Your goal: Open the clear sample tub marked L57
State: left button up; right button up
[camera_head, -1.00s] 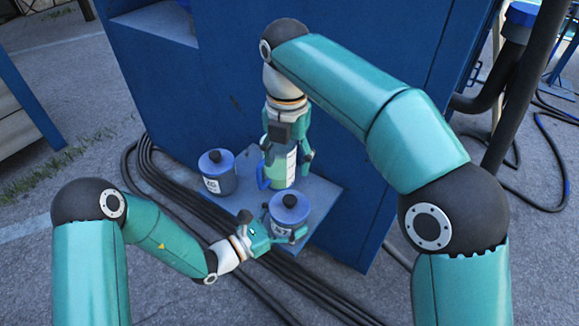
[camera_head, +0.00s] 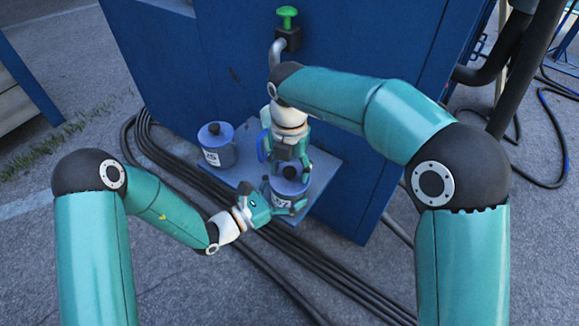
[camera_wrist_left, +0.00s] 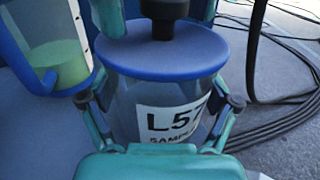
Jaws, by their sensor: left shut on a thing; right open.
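The clear tub marked L57 (camera_head: 279,199) stands on the blue shelf, upright, with its blue lid (camera_wrist_left: 165,50) seated on top. A black knob (camera_wrist_left: 163,22) rises from the lid's middle. My left gripper (camera_head: 284,209) is shut around the tub's body; in the left wrist view its fingers (camera_wrist_left: 160,112) flank the label. My right gripper (camera_head: 289,171) is open directly over the lid, pointing down, with its fingers on either side of the knob. In the left wrist view its fingertips show beside the knob; contact with it is not clear.
A jug with a blue handle (camera_wrist_left: 55,60) and green contents stands close behind L57, partly hidden by my right arm. The blue cabinet wall (camera_head: 190,70) rises behind. Black cables (camera_head: 185,180) run past the shelf (camera_head: 322,180).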

aim_at(289, 170)
grip_shut()
dwell(0.3)
jog(key=shift+r, duration=0.15)
dwell(0.4)
jog(key=shift+r, duration=0.95)
jog(key=shift+r, duration=2.05)
pick_arm(q)
jog(key=o, duration=1.4)
